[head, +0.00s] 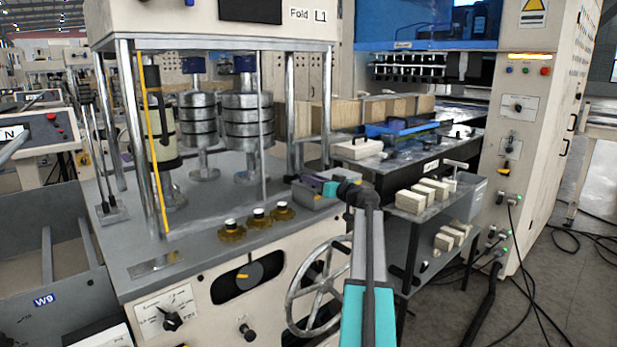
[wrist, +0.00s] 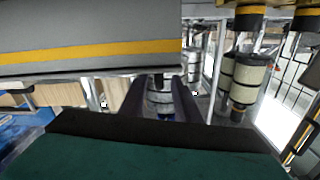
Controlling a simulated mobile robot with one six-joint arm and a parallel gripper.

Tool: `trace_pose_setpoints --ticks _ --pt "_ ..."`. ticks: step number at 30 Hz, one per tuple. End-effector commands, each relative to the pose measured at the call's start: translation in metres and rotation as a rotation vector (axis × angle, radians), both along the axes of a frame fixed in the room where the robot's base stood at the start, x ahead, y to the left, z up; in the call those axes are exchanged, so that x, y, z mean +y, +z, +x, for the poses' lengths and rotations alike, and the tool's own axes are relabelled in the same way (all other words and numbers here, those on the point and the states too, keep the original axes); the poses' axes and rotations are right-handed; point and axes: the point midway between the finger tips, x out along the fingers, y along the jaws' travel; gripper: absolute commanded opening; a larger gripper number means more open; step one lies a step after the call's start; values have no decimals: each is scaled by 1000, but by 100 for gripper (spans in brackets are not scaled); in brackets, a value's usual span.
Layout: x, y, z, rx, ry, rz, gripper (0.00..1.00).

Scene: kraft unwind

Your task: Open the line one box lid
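A small grey box (head: 328,203) sits at the right edge of the Fold L1 machine's deck. I take it for the line one box, but I cannot make out its lid clearly. My gripper (head: 308,183) is just above this box, pointing left, and partly hides its top. I cannot tell whether it touches the box. In the wrist view, the two dark fingers of my gripper (wrist: 158,100) are apart, with metal rollers showing between them and nothing held. A grey surface with a yellow stripe (wrist: 90,52) fills the upper left there, close to the camera.
The machine deck (head: 205,215) carries upright metal rollers (head: 248,120), posts and several brass-coloured knobs (head: 258,217). A handwheel (head: 318,285) sticks out at the front. A side table (head: 405,205) with pale blocks stands at right. Cables lie on the floor at far right.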

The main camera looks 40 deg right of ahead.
Motion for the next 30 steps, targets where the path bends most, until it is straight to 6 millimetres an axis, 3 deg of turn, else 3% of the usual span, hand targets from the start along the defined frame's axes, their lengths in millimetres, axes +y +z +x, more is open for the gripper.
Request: trace_pose_setpoints --ticks 9,20,25,30 --pt "-3 0 26 0 -1 0 29" --pt "-3 0 27 0 -1 0 29" --pt "-3 0 27 0 -1 0 1" --pt "-3 0 27 0 -1 0 0"
